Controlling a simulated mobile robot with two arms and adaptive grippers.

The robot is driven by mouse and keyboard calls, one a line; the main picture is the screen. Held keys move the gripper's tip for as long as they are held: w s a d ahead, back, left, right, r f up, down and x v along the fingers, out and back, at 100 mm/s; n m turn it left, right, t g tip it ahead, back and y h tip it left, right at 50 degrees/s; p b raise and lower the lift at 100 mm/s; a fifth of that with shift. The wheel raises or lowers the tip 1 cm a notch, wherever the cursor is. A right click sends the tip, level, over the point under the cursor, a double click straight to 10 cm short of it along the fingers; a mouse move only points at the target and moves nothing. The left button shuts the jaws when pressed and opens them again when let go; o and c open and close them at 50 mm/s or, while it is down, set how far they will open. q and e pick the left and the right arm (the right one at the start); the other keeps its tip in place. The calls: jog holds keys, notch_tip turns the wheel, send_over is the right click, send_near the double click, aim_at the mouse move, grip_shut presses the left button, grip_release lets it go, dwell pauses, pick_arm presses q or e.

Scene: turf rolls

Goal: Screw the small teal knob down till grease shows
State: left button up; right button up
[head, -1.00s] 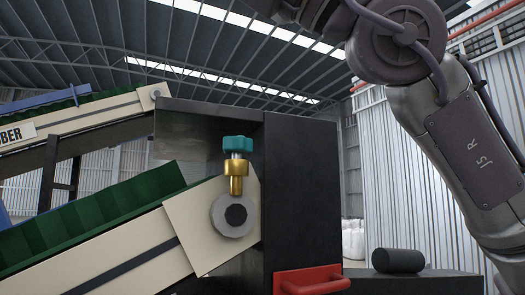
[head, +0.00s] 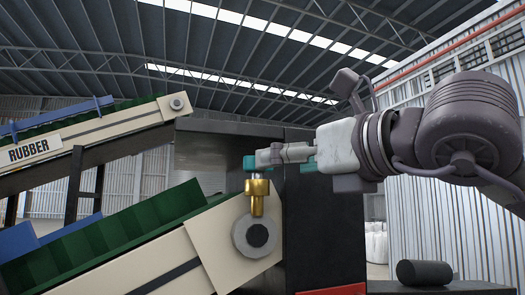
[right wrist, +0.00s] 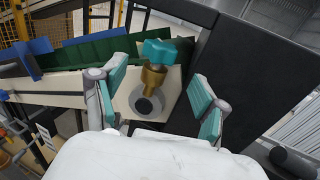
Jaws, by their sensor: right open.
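The small teal knob (head: 249,162) sits on top of a brass grease cup (head: 257,196), upright above a round grey bearing (head: 256,237) on the conveyor's cream side plate. My right gripper (head: 268,158) comes in from the right, level with the knob, and hides part of it. In the right wrist view the teal-padded fingers (right wrist: 160,82) are spread wide. There the knob (right wrist: 160,52) and the brass cup (right wrist: 153,75) show in the gap between them, with clear room on both sides. No finger touches the knob in that view. My left gripper is not in view.
A dark upright panel (head: 325,225) stands just right of the cup, behind my right gripper. The green-belted conveyor (head: 110,240) slopes down to the left. A second conveyor with a RUBBER sign (head: 35,150) lies behind. A dark roll (head: 425,273) rests at lower right.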

aim_at(254, 165)
jog(key=p+x, duration=0.2)
jog(key=x, duration=0.3)
jog(key=shift+w+a+r+p, duration=0.15)
jog(key=shift+w+a+p, duration=0.1)
jog(key=shift+w+p, duration=0.1)
jog(key=shift+w+a, duration=0.3)
jog(key=shift+w, duration=0.1)
